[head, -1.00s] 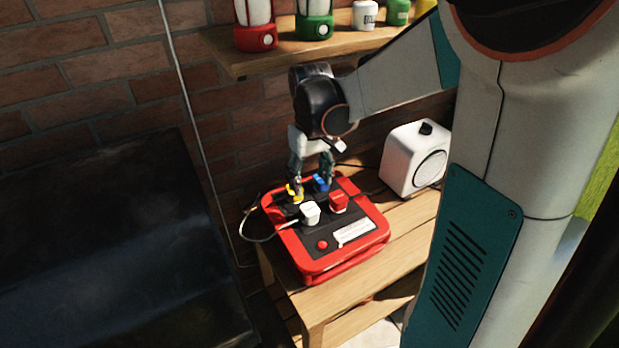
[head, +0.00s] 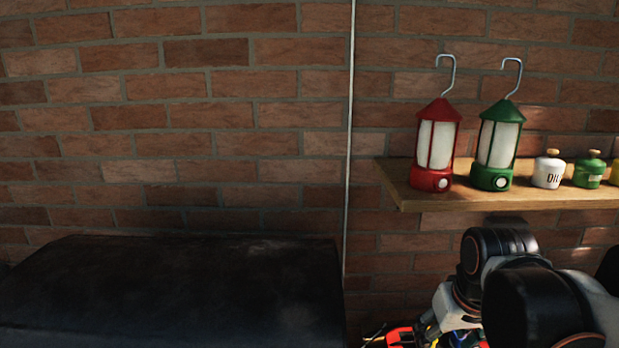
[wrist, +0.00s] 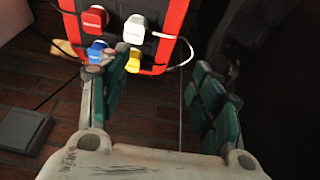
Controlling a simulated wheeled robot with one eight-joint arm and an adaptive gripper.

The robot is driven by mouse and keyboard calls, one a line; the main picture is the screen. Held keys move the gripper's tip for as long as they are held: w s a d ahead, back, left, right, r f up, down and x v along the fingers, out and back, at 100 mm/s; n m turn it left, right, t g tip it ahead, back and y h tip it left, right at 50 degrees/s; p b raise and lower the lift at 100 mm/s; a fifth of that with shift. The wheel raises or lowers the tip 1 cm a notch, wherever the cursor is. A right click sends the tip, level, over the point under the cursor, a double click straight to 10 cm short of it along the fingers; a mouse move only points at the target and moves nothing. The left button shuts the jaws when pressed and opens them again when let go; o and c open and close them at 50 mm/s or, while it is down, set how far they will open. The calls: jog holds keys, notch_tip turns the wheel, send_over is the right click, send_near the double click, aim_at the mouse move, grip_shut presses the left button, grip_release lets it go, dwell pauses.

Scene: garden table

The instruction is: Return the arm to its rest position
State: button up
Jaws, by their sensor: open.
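My gripper (wrist: 155,88) is open in the wrist view, its two green-padded fingers apart with nothing between them. Beyond the fingertips is a red-framed socket box (wrist: 170,28) with a red plug (wrist: 95,17), a white plug (wrist: 134,29), a blue plug (wrist: 97,50) and a yellow plug (wrist: 133,61) on it. In the head view my bent arm fills the lower right. It hides most of the socket box, of which a red corner (head: 399,336) shows at the bottom edge.
A wooden shelf (head: 410,197) on the brick wall holds a red lantern (head: 436,150), a green lantern (head: 497,150) and small jars (head: 548,172). It is just above my arm. A large dark block (head: 170,290) stands at the left. A thin pole (head: 349,130) runs up the wall.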

jog(key=s+a+r+t, duration=0.1)
jog(key=s+a+t, duration=0.2)
jog(key=s, duration=0.4)
jog(key=shift+a+t, duration=0.3)
jog(key=shift+a, duration=0.3)
jog(key=shift+s+r, duration=0.1)
